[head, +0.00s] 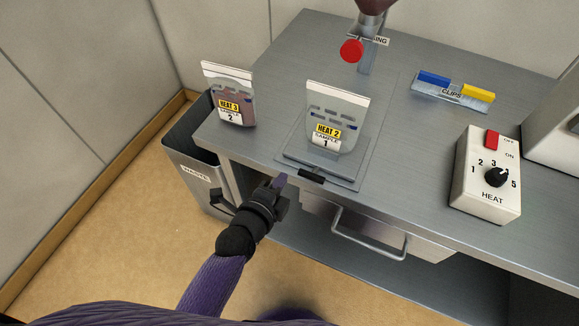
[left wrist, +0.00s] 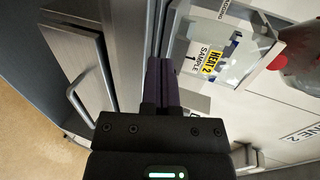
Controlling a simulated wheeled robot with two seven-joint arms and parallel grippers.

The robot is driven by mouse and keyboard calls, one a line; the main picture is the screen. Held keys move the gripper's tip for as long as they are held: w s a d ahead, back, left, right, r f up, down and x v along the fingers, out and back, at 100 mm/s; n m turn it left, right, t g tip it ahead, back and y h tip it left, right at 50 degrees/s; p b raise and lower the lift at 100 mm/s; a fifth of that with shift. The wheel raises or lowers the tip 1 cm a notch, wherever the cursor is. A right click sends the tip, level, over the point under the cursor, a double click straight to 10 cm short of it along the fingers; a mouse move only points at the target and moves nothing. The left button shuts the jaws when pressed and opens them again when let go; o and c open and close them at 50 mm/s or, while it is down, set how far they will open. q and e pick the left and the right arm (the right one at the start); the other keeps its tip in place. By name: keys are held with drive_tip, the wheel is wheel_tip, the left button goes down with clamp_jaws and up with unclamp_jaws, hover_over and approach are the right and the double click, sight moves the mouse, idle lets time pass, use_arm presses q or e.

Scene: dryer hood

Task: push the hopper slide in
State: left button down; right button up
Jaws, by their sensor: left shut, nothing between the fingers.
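A hopper (head: 374,6) is cut off by the top edge of the head view. A round red knob (head: 351,50) sticks out below it, apparently the end of the hopper slide. The red knob also shows at the right of the left wrist view (left wrist: 276,62). My left gripper (head: 279,182) is shut and empty at the bench's front edge, left of a black handle (head: 311,176) on a flat plate, well below and in front of the knob. Its fingers (left wrist: 161,80) point toward the bench in the left wrist view. My right gripper is out of view.
A clear pouch (head: 337,115) labelled HEAT 2, SAMPLE 1 stands on the plate, below the knob. A brown-filled pouch (head: 228,95) stands left. A heat control box (head: 487,175) and a clip tray (head: 453,93) are right. A drawer handle (head: 368,238) juts out below.

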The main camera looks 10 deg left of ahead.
sight(295, 158)
use_arm(q)
drive_tip(key=x, duration=0.2)
drive_tip(key=r+x, duration=0.1)
drive_tip(key=x, duration=0.1)
drive_tip(key=shift+w+b, duration=0.2)
drive_tip(key=shift+b, duration=0.1)
drive_tip(key=shift+w+d, duration=0.2)
drive_tip(key=shift+w, duration=0.1)
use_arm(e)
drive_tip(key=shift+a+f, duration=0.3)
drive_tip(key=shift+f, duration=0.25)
use_arm(q)
drive_tip(key=shift+w, duration=0.15)
